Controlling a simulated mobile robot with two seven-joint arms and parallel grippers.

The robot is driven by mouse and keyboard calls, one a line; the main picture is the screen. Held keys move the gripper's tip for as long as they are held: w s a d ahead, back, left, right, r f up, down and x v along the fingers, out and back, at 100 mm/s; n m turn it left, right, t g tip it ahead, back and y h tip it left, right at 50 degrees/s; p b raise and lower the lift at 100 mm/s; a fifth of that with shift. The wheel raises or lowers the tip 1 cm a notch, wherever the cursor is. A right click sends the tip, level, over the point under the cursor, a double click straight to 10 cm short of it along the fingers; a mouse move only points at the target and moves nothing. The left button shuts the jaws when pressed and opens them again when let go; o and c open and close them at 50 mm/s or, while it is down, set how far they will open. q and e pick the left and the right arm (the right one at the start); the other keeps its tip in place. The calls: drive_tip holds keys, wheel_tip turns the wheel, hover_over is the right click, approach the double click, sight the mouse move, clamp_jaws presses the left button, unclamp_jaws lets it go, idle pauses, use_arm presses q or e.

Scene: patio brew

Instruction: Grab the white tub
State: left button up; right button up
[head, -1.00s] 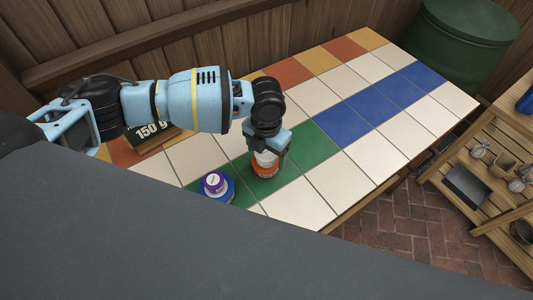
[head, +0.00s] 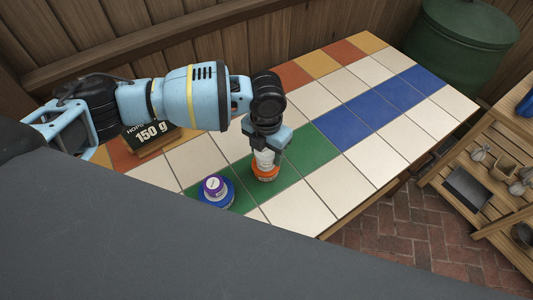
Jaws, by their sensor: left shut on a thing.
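The white tub (head: 264,159) is between the fingers of my left gripper (head: 266,149), which is shut on it from above. An orange round piece (head: 265,175) is directly below the white tub, over the green tiles. I cannot tell whether the tub still touches the orange piece. My right gripper is not in view.
A purple-topped tub (head: 213,186) sits on a blue round piece (head: 226,198) to the left. A black sign (head: 153,133) reading 150 g stands at the back left. The tiled table (head: 360,155) is clear on the right. A wooden shelf (head: 480,190) stands beyond it.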

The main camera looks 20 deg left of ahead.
use_arm(q)
drive_tip(key=shift+r, duration=0.8)
drive_tip(key=s+d, duration=0.2)
drive_tip(key=s, duration=0.5)
drive_tip(key=s+d+r, duration=0.1)
drive_tip(key=s+d, duration=0.1)
drive_tip(key=s, duration=0.6)
drive_tip(key=shift+s+d, duration=0.2)
drive_tip(key=shift+d, duration=0.15)
drive_tip(key=shift+r, duration=0.1)
